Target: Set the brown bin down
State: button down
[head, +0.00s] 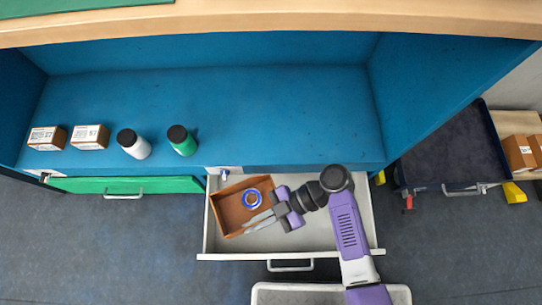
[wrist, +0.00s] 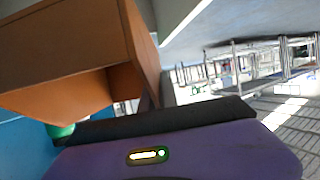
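The brown bin (head: 231,209) is an open-topped box with a blue ring-shaped roll (head: 252,199) inside. In the head view it is over the left part of the open white drawer (head: 325,239), turned at an angle. I cannot tell whether its base touches the drawer floor. My gripper (head: 258,220) comes from the right, its fingers closed at the bin's near wall. In the wrist view the bin (wrist: 70,60) fills the upper left, close to the dark finger; the fingertips are mostly hidden there.
On the blue shelf (head: 270,115) stand two small boxes (head: 68,137), a white bottle (head: 134,144) and a green bottle (head: 182,141). A green closed drawer (head: 160,186) is at left. A dark cart (head: 450,155) is at right. The drawer's right part is bare beneath my arm.

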notch_tip(320, 180, down, 20)
jog(key=b, duration=1)
jog(key=shift+f+b, duration=0.1)
jog(key=shift+b, duration=0.3)
jog(key=c, duration=1.6)
grip_release()
jog(key=shift+c, duration=0.2)
jog(key=p+v, duration=0.2)
jog(key=v, duration=0.5)
jog(key=shift+w+d+r, duration=0.1)
jog(key=shift+d+r, duration=0.15)
